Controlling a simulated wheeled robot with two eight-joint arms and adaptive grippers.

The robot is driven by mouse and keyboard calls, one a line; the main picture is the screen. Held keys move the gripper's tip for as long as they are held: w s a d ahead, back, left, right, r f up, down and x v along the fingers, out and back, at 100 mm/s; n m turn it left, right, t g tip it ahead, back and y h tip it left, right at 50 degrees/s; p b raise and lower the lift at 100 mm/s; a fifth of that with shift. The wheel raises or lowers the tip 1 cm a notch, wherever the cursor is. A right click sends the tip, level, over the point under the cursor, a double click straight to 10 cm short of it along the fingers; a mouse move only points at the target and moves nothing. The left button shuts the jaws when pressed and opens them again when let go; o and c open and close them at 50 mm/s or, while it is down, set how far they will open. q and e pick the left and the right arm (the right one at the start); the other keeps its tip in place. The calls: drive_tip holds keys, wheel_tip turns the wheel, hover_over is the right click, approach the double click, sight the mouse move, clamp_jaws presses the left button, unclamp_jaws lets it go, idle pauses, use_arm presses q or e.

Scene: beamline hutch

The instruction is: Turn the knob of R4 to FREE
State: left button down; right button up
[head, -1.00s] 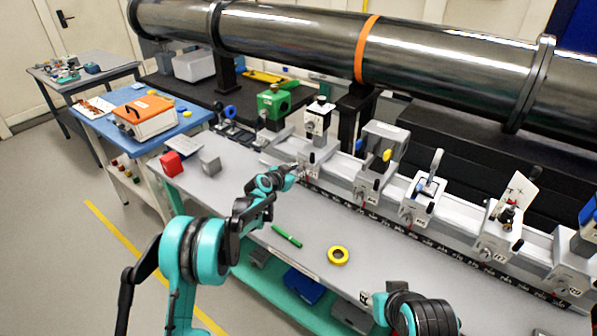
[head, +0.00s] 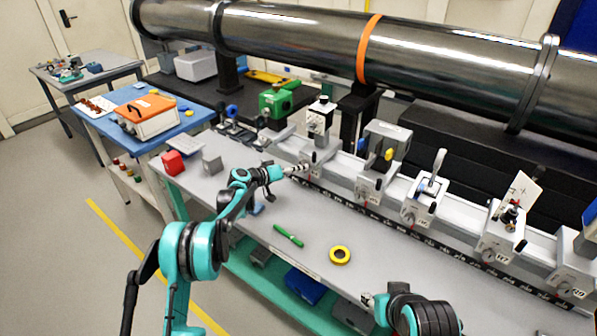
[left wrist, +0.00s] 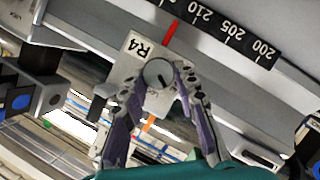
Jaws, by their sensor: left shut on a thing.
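The R4 carriage (head: 322,152) sits on the rail along the back of the bench. In the left wrist view its tilted R4 label (left wrist: 140,47) is next to the round grey knob (left wrist: 158,74), which bears a dark line. My left gripper (left wrist: 161,82) has its two fingers on either side of the knob, shut on it. In the head view my left gripper (head: 303,168) reaches the carriage front and covers the knob. No FREE marking is readable. My right arm is at the bottom right; its gripper (head: 368,299) is too small to judge.
More carriages stand along the rail to the right, one with a raised lever (head: 434,178). A green pen (head: 288,236) and a yellow tape ring (head: 340,255) lie on the bench. A red block (head: 173,162) and a grey block (head: 211,162) stand at its left.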

use_arm(q)
drive_tip(key=shift+w+a+f+n+h+b, duration=0.15)
drive_tip(key=shift+n+h+b, duration=0.4)
drive_tip(key=shift+n, duration=0.7)
drive_tip(key=shift+s+f+n+h+b, duration=0.15)
drive_tip(key=shift+n+h+b, duration=0.15)
drive_tip(key=shift+n+h, duration=0.7)
drive_tip(key=shift+w+n, duration=0.1)
drive_tip(key=shift+n, duration=0.25)
drive_tip(key=c, duration=1.2)
unclamp_jaws()
drive_tip(key=shift+o, duration=0.2)
drive_tip(key=v, duration=1.2)
drive_tip(key=shift+r, duration=0.25)
